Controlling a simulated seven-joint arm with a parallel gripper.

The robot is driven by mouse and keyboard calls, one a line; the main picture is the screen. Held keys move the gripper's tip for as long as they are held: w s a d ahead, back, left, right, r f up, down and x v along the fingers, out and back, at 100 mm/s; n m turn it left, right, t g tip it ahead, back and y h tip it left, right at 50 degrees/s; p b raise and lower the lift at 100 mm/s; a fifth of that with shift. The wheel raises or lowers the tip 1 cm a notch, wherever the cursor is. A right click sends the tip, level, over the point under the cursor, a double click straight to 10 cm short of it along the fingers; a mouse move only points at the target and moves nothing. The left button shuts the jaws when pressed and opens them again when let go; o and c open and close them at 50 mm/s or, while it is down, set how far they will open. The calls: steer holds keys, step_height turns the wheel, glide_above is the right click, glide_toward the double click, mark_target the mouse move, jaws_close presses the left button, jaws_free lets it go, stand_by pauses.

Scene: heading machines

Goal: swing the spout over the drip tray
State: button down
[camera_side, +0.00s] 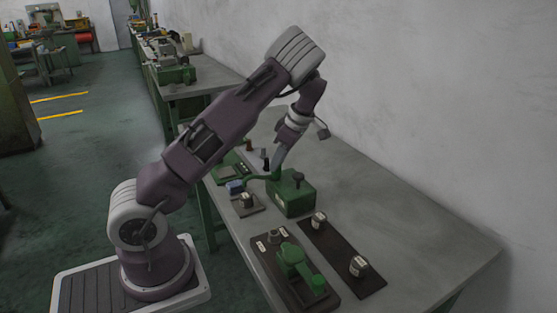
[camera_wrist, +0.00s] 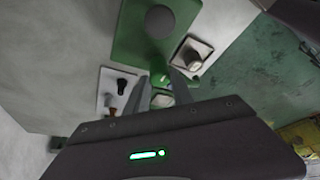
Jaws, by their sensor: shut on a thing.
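The green machine box (camera_side: 291,196) with a dark knob on top stands on the bench, and its top also shows in the wrist view (camera_wrist: 135,35). A thin green spout (camera_side: 262,178) reaches left from it toward a bluish end piece. My gripper (camera_side: 276,170) points down at the spout beside the box. In the wrist view its fingers (camera_wrist: 158,92) straddle the green spout (camera_wrist: 158,77), shut on it. A flat green tray (camera_side: 232,168) lies left of the spout and behind it, apparently the drip tray. My gripper body hides part of this area in the wrist view.
A small plate with a cup (camera_side: 247,201) sits in front of the spout. A pale plate with knobs (camera_wrist: 118,88) lies on the other side. A dark board with a green device (camera_side: 292,257) and a board with two cups (camera_side: 340,262) stand nearer. The bench's right side is clear.

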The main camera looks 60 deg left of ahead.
steer(key=shift+w+n, duration=0.1)
steer(key=shift+n, duration=0.5)
steer(key=shift+h, duration=0.3)
steer(key=c, duration=1.1)
jaws_free()
steer(key=v, duration=0.7)
steer(key=shift+w, duration=0.1)
